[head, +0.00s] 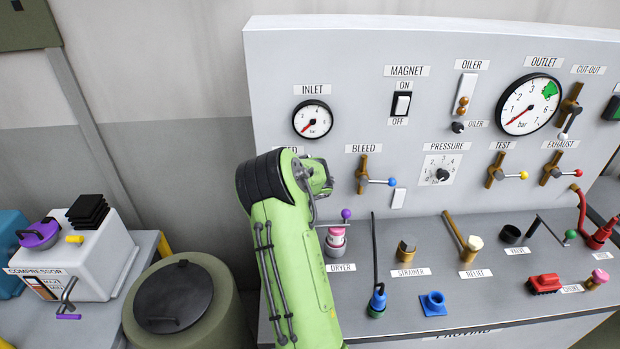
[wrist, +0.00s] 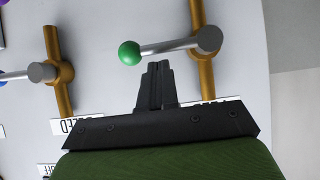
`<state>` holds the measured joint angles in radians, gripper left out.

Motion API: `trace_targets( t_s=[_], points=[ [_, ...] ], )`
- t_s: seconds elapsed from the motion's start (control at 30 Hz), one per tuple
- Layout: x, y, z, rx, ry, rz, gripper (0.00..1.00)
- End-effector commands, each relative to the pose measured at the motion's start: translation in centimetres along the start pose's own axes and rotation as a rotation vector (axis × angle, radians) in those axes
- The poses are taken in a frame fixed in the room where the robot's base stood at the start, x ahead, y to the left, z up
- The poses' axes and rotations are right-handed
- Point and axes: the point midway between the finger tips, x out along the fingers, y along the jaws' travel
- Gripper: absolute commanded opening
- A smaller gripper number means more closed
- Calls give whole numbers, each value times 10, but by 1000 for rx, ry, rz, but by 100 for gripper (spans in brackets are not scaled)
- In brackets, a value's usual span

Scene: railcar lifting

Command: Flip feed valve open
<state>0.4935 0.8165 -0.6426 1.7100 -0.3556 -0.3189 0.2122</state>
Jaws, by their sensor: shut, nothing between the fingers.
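In the wrist view, the feed valve is a brass pipe (wrist: 200,75) with a grey hub and a lever (wrist: 168,46) ending in a green ball (wrist: 130,53). The lever lies across the pipe, pointing left in this turned-over view. My gripper (wrist: 157,68) is shut and empty, its tips just below the lever near the ball. I cannot tell whether they touch it. In the head view, my green arm hides the feed valve and my fingers; only part of the feed label (head: 287,150) shows.
The bleed valve (head: 363,174), with a blue-ended lever, is the close neighbour; its brass pipe (wrist: 53,50) shows left in the wrist view. The inlet gauge (head: 312,119) is above. The dryer (head: 336,240) and other fittings stand on the bench below.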

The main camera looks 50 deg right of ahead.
Motion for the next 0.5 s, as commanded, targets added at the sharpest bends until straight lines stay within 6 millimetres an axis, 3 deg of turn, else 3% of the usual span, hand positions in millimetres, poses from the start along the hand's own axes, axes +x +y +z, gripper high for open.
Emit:
trace_targets(
  t_s=[0.5],
  points=[
    [6, 1, 7, 5, 1, -2, 0]
  ],
)
